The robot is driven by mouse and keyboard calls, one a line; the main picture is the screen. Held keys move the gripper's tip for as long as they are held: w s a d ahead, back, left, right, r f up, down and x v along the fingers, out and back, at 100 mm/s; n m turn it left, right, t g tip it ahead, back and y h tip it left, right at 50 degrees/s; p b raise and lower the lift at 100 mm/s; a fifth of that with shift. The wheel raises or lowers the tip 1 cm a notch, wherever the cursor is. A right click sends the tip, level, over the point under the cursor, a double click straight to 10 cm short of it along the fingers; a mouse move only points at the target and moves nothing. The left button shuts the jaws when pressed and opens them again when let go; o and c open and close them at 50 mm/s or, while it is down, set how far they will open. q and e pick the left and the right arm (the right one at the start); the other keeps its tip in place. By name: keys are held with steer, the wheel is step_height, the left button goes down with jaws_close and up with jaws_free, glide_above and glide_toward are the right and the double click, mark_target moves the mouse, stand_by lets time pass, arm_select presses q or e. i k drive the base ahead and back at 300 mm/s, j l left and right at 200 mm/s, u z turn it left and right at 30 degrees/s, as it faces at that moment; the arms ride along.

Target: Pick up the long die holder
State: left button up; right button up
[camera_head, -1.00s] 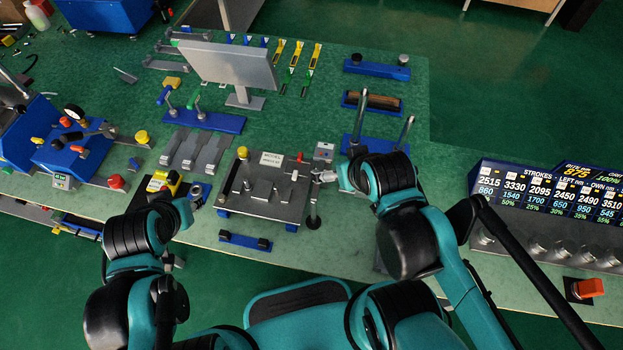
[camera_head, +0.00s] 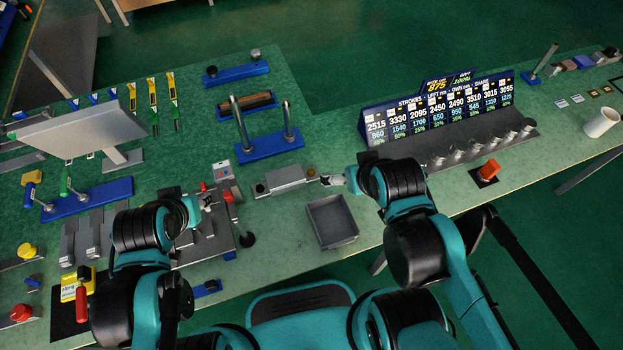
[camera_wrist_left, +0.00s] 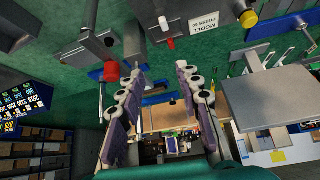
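A long grey block with dark round knobs at its ends (camera_head: 284,178) lies on the bench in the head view; it may be the long die holder, but I cannot tell for sure. My right gripper (camera_head: 327,180) is at its right end; its fingers are too small to read, and contact is unclear. My left gripper (camera_head: 203,202) is above the press plate in the head view. In the left wrist view my left gripper (camera_wrist_left: 160,78) has its fingers apart with nothing held between them.
A grey tray (camera_head: 331,221) lies in front of the block. A blue stand with two upright posts (camera_head: 270,144) is behind it. The display panel (camera_head: 436,106) stands to the right. The press plate (camera_head: 208,232), with a red-capped post (camera_head: 228,198), is at the left.

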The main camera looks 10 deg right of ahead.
mark_target(289, 178)
steer(key=k, duration=0.3)
steer(key=l+u, duration=0.15)
steer(key=l, duration=0.3)
steer(key=l+u, duration=0.15)
steer(key=l, duration=0.35)
steer(key=k+l+u, duration=0.15)
steer(key=l, duration=0.3)
steer(key=l+u, duration=0.15)
steer(key=l, duration=0.3)
steer(key=k+l+u, duration=0.15)
steer(key=l, duration=0.3)
steer(key=k+l+u, duration=0.15)
steer(key=l, duration=0.3)
steer(key=i, duration=0.05)
